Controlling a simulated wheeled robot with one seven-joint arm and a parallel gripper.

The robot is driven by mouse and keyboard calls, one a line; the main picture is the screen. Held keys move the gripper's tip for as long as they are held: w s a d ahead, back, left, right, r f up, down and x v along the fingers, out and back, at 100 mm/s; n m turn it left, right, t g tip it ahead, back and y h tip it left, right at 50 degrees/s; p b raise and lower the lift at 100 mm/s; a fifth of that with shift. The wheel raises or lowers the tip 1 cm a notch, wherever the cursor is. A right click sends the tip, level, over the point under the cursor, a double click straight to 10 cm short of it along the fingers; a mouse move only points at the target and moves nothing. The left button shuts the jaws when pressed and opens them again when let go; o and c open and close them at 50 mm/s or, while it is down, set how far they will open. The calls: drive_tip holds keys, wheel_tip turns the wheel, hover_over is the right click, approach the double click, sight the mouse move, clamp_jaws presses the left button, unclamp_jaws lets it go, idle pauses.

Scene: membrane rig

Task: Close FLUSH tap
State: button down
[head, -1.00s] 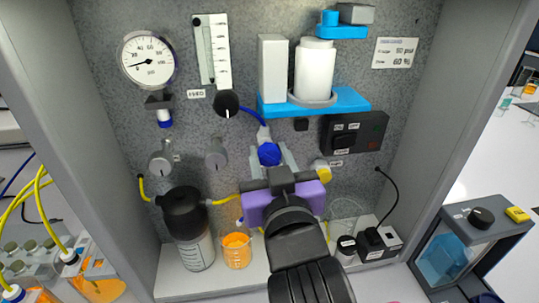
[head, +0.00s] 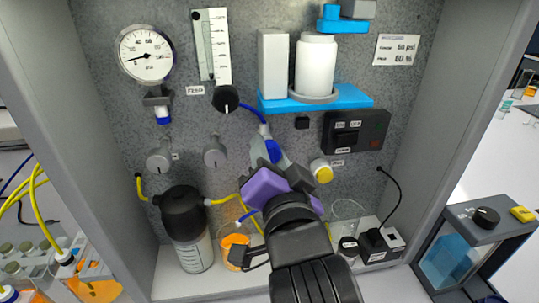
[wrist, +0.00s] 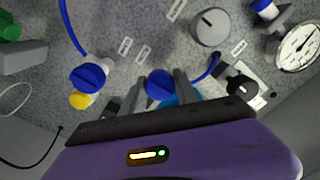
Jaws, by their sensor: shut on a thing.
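A blue tap handle (head: 272,150) sits on the grey back panel, with a blue tube running up from it. My gripper (head: 277,162), with its purple body, reaches up to it from below and is tilted in the head view. In the wrist view the blue handle (wrist: 159,83) sits between the two dark fingers (wrist: 157,92), and the gripper is shut on it. The fingers and body hide part of the tap. No readable label shows that this is the FLUSH tap.
A yellow-faced knob (head: 321,171) is close at the right. Grey knobs (head: 215,152), a black knob (head: 225,98) and a gauge (head: 146,54) are on the left. A dark-capped bottle (head: 185,228) and an orange beaker (head: 236,251) stand below. A switch box (head: 356,132) is at the right.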

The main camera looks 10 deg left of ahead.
drive_tip(key=shift+m, duration=0.4)
drive_tip(key=c, duration=0.9)
unclamp_jaws()
drive_tip(key=shift+s, duration=0.1)
drive_tip(key=b+v, duration=0.1)
drive_tip(key=v, duration=0.6)
drive_tip(key=shift+s+d+b, duration=0.15)
drive_tip(key=shift+s+b, duration=0.15)
